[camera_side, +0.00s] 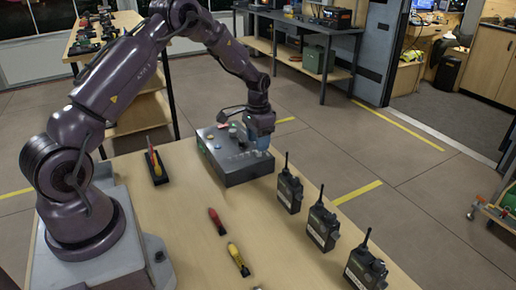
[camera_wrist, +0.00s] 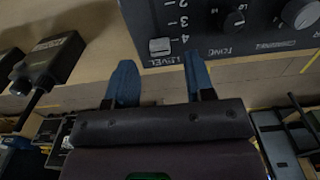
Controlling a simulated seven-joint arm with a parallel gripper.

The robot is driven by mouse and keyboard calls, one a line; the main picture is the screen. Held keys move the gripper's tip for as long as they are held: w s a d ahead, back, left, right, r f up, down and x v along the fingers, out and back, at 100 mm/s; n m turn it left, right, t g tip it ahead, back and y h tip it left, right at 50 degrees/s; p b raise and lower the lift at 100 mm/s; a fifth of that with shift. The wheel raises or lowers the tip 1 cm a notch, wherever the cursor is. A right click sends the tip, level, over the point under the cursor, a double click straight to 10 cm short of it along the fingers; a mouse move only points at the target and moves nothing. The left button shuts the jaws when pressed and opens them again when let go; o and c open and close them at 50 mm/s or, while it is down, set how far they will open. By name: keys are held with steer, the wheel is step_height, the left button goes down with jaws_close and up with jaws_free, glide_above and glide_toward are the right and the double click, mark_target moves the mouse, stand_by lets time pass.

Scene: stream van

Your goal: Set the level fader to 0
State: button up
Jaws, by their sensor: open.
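A dark grey control box (camera_side: 248,172) stands on the wooden table in the side view. Its panel (camera_wrist: 216,45) fills the upper right of the wrist view. The level fader's light grey cap (camera_wrist: 160,46) sits beside the mark 4, above the word LEVEL; marks 2 and 3 also show, and the rest of the scale is out of the picture. My gripper (camera_wrist: 161,75) has two blue fingers, apart and empty, one on each side below the cap. In the side view my gripper (camera_side: 262,140) is at the box's right end, and hides part of the panel.
TONE knobs (camera_wrist: 233,20) sit right of the fader. Several black radios with antennas (camera_side: 322,226) line the table's right side. A red-handled tool (camera_side: 216,221) and a yellow-handled tool (camera_side: 238,258) lie in front of the box. A small stand (camera_side: 155,168) is left of it.

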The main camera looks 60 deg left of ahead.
mark_target(232, 164)
steer(key=shift+f, duration=1.6)
jaws_close()
steer(key=shift+s, duration=4.3)
jaws_free()
steer(key=shift+w, duration=0.1)
step_height(232, 164, up, 13)
